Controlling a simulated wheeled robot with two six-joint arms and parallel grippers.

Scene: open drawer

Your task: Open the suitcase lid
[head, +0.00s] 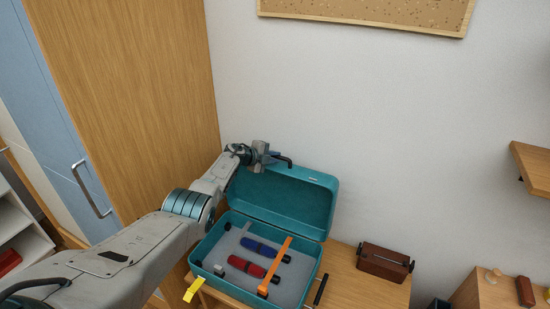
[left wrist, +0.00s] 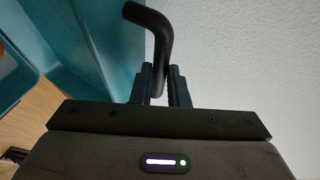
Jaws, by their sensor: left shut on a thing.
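The teal suitcase (head: 222,238) lies on a wooden surface with its lid (head: 290,199) standing up, leaning back near the wall. Its inside shows a grey insert with a blue item (head: 258,247), a red item (head: 246,266) and an orange strip (head: 277,262). My left gripper (head: 270,155) is at the top left of the lid, shut on a black bent handle (head: 284,160). In the left wrist view the handle (left wrist: 152,26) sits between the two fingers (left wrist: 160,85), with the teal lid (left wrist: 95,45) beside it. My right gripper is not in view.
A brown box (head: 384,263) stands right of the suitcase on the wooden surface (head: 350,290). A yellow tag (head: 194,289) hangs at the case's front left. A tall wooden panel (head: 130,90) is at the left and a wall shelf (head: 535,165) at the right.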

